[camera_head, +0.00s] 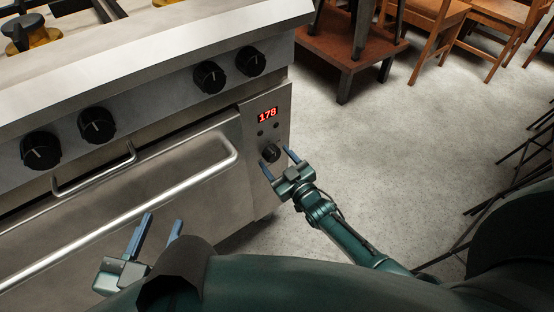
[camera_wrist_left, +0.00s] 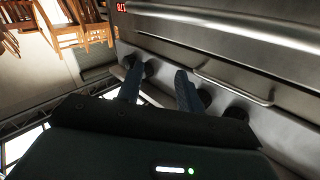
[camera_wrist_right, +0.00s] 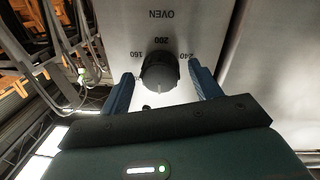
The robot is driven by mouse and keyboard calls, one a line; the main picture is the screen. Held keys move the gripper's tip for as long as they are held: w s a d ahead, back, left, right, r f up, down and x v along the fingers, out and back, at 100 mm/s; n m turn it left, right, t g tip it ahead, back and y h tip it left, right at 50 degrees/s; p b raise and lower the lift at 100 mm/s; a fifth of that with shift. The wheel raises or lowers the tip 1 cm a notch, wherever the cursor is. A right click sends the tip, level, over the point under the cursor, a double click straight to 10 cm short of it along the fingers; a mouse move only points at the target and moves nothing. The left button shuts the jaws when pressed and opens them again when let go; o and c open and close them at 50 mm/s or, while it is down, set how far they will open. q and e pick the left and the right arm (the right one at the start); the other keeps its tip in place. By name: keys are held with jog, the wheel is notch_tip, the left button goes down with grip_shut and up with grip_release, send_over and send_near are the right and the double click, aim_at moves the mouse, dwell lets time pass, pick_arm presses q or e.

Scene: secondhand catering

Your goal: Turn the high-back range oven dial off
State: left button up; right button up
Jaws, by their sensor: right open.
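The black oven dial (camera_head: 270,153) sits on the right-hand panel of the steel range, below a red display (camera_head: 267,115) reading about 178. In the right wrist view the dial (camera_wrist_right: 160,72) shows close up, with OVEN, 160, 200 and 240 printed upside down around it. Its exact pointer setting is hard to tell. My right gripper (camera_head: 277,157) is open, with one finger on each side of the dial; I cannot tell whether either touches it. My left gripper (camera_head: 162,220) is open and empty in front of the oven door.
Several black burner knobs (camera_head: 97,124) line the range front. The oven door has a long bar handle (camera_head: 170,196), and a smaller handle (camera_head: 94,169) is above it. Wooden chairs (camera_head: 437,30) and a stool (camera_head: 350,50) stand at the back right.

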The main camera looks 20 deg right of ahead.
pick_arm(q)
jog(key=g+p, duration=0.1)
jog(key=a+n+g+y+p, duration=0.1)
jog(key=p, duration=0.1)
jog(key=shift+s+f+y, duration=0.15)
jog(key=shift+y, duration=0.15)
pick_arm(e)
jog(key=v, duration=1.2)
jog(key=shift+s, duration=0.4)
jog(key=shift+d+r, duration=0.1)
jog(key=shift+d, duration=0.05)
